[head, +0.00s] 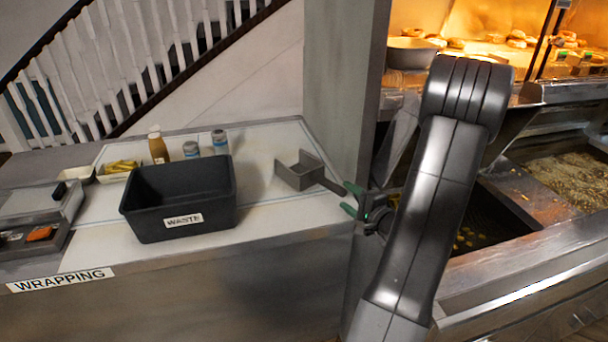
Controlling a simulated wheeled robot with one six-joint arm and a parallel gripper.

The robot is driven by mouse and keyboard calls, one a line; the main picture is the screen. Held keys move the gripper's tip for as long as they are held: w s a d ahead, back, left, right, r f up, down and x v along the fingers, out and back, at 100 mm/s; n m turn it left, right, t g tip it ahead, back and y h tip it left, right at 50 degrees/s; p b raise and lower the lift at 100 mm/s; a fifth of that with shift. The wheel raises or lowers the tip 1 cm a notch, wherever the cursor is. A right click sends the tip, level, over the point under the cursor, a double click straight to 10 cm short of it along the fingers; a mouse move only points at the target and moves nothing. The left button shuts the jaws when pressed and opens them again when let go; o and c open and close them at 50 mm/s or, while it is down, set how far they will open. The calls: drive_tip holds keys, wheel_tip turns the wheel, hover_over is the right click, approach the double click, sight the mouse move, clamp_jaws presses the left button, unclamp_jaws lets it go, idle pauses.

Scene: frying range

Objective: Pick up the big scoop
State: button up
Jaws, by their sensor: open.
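The big scoop (300,171) is a grey metal scoop lying on the right part of the white wrapping counter, near the grey pillar. Its dark handle (331,185) points right, toward my gripper. My gripper (349,199) has green fingertips and is open, with its fingers pointing left. In the picture the fingertips are close to the handle's end, one above and one below its line. I cannot tell whether they touch it. My arm hides part of the gripper's surroundings on the right.
A black waste bin (140,213) stands left of the scoop. Bottles (158,147), jars (220,141) and a food tray (119,170) are behind it. Scales (38,206) sit at far left. The grey pillar (352,90) rises beside the scoop. Fryers (565,178) lie right.

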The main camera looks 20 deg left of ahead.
sight(336, 189)
drive_tip(key=a, duration=0.1)
drive_tip(key=w+a+p, duration=0.2)
drive_tip(key=a, duration=0.1)
drive_tip(key=shift+r, duration=0.2)
drive_tip(key=shift+w+a+f, duration=0.15)
drive_tip(key=shift+w+a, duration=0.15)
clamp_jaws()
